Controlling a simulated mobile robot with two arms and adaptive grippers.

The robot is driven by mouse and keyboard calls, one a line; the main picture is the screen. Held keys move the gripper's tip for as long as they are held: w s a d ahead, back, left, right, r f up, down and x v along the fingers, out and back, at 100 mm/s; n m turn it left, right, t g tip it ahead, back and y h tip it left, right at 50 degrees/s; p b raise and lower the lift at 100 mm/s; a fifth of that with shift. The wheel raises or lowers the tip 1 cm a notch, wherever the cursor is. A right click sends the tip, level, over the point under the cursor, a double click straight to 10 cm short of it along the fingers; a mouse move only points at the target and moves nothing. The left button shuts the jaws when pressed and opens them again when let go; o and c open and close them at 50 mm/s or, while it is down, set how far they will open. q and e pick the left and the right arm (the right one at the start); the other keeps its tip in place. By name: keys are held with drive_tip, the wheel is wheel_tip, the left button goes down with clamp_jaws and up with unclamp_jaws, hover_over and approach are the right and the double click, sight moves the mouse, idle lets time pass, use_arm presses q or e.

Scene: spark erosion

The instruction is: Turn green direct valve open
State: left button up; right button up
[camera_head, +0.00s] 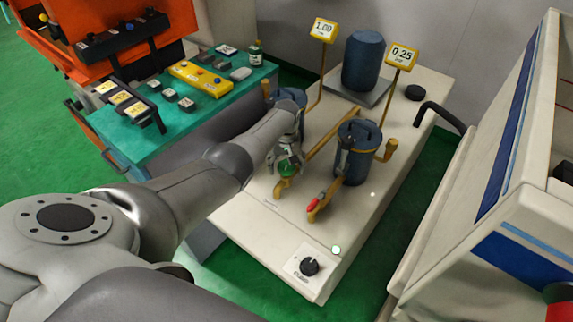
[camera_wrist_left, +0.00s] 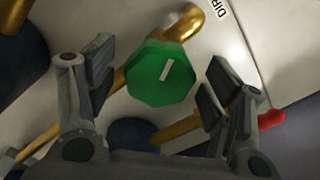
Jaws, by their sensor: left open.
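The green direct valve (camera_wrist_left: 161,73) is an eight-sided green knob with a white bar mark, on a brass pipe. In the left wrist view it sits between the two fingers of my left gripper (camera_wrist_left: 155,85), with a gap on both sides. The white bar is tilted in that view. In the head view the green valve (camera_head: 286,168) is partly covered by my left gripper (camera_head: 287,158), which is over it from above. My left gripper is open and not touching the knob as far as I can see. My right gripper is not in view.
A red-handled valve (camera_head: 313,204) is close by on the white bench (camera_head: 262,225). Blue canisters (camera_head: 354,158) and brass pipes stand around the knob. Display signs (camera_head: 402,56) rise behind. A black knob (camera_head: 309,266) is at the front; a teal table (camera_head: 190,120) is on the left.

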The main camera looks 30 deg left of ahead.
sight(287, 166)
use_arm(q)
wheel_tip(287, 166, up, 12)
idle(0.6)
idle(0.5)
